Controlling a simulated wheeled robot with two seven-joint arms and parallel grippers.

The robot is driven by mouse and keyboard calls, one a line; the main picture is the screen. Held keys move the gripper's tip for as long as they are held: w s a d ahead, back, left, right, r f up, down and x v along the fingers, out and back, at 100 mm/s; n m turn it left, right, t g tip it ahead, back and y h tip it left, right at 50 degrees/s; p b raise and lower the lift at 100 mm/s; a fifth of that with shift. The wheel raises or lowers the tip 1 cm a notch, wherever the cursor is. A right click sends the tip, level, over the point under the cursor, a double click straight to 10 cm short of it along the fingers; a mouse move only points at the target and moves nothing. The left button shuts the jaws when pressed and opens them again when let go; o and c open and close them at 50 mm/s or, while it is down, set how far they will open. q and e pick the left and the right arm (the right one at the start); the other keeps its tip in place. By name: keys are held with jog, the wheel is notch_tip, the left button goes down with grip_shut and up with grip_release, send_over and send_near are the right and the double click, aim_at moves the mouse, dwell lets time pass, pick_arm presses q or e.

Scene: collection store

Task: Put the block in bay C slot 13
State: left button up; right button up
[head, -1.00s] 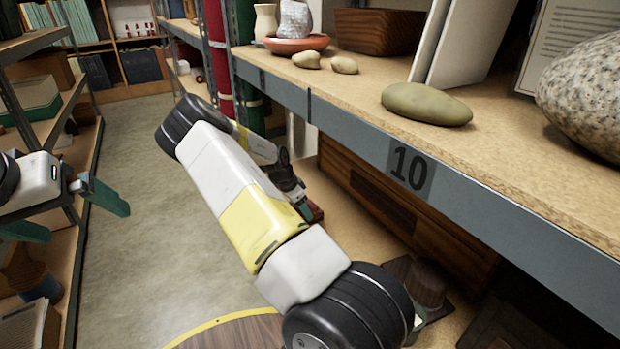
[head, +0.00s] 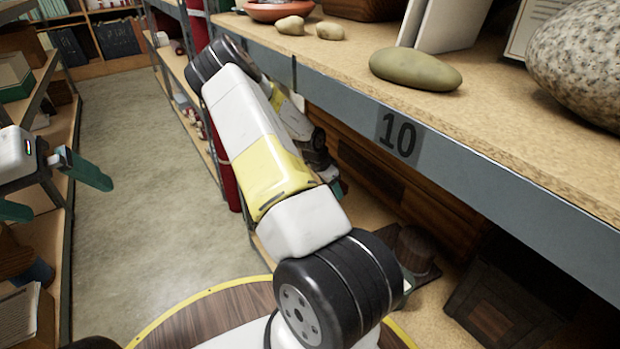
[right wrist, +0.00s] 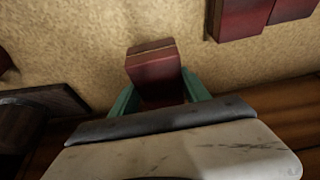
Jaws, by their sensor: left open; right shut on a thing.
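A dark red block (right wrist: 150,62) with a thin pale line near its top edge is held between the teal fingers of my right gripper (right wrist: 158,88), seen in the right wrist view. The block is over a tan shelf board (right wrist: 80,45); I cannot tell whether it touches the board. In the head view my right forearm mostly hides this gripper and the block, under the upper shelf. My left gripper (head: 58,192) is open and empty at the left edge of the head view. No bay C or slot 13 label is readable.
Other dark red blocks (right wrist: 240,14) lie at the right wrist view's upper right; a dark object (right wrist: 40,105) is at left. In the head view, the upper shelf edge marked 10 (head: 397,135) overhangs my right arm. A wooden box (head: 505,305) stands below. The aisle floor (head: 140,170) is clear.

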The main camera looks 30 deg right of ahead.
aim_at(328, 189)
jog(key=shift+s+d+f, duration=0.15)
jog(key=shift+d+f, duration=0.05)
jog(key=shift+f, duration=0.7)
jog(key=shift+s+d+f, duration=0.1)
jog(key=shift+d+f, duration=0.05)
jog(key=shift+f, duration=0.75)
jog(key=o, duration=1.7)
jog(key=shift+f, duration=0.1)
jog(key=shift+c, duration=0.2)
jog(key=v, duration=0.7)
jog(key=shift+a+r, duration=0.15)
jog(key=shift+r, duration=0.2)
